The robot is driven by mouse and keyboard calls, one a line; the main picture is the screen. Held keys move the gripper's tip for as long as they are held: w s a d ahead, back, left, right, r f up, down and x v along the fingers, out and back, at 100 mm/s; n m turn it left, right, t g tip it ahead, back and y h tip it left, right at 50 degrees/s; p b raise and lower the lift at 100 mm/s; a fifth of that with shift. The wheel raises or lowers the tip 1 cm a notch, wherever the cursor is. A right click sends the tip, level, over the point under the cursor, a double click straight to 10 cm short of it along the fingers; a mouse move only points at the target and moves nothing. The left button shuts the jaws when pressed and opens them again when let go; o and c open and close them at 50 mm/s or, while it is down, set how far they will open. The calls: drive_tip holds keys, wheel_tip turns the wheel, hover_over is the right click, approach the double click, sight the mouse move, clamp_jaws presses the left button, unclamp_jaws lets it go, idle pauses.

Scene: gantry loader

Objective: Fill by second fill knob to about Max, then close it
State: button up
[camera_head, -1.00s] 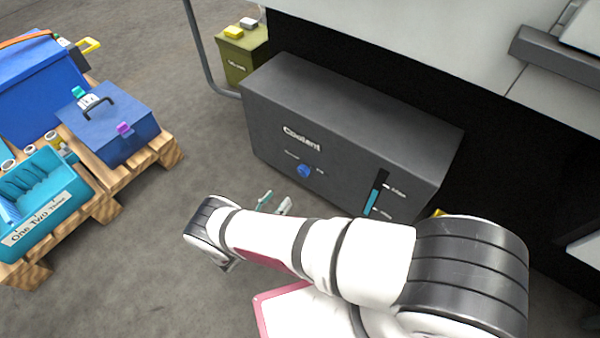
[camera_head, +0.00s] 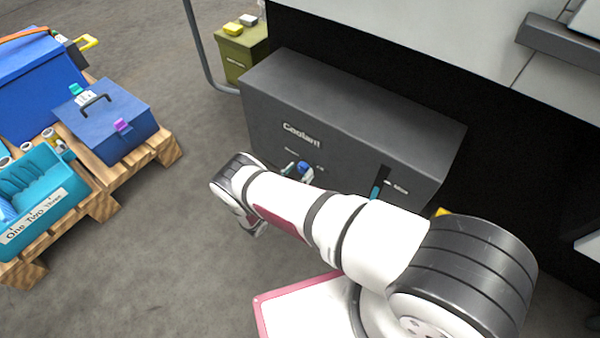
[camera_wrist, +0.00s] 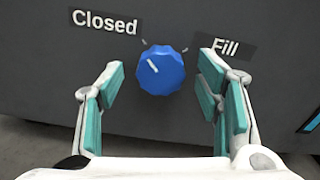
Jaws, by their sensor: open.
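The blue fill knob (camera_wrist: 161,70) is on the front of the dark grey Coolant tank (camera_head: 350,105). Its white mark points up and left, toward the Closed label (camera_wrist: 104,21); the Fill label (camera_wrist: 226,47) is at its right. My gripper (camera_wrist: 163,95) is open, with one teal-padded finger on each side of the knob and gaps on both sides. In the head view the knob (camera_head: 305,168) shows beside my gripper's fingertips (camera_head: 295,170). The level gauge (camera_head: 380,180) shows a teal column in its lower part; my arm hides its bottom, and its marking is too small to read.
Pallets at the left hold a blue toolbox (camera_head: 108,130) and a teal bin (camera_head: 45,205). An olive box (camera_head: 243,55) stands behind the tank, near a grey pipe (camera_head: 203,60). The floor (camera_head: 180,240) between pallets and arm is clear.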

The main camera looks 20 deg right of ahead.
drive_tip(key=shift+w+d, duration=0.25)
drive_tip(key=shift+d, duration=0.1)
drive_tip(key=shift+c, duration=0.3)
drive_tip(key=c, duration=1.1)
drive_tip(key=m, duration=0.3)
drive_tip(key=shift+m, duration=0.4)
drive_tip(key=m, duration=0.5)
drive_tip(key=shift+m, duration=0.3)
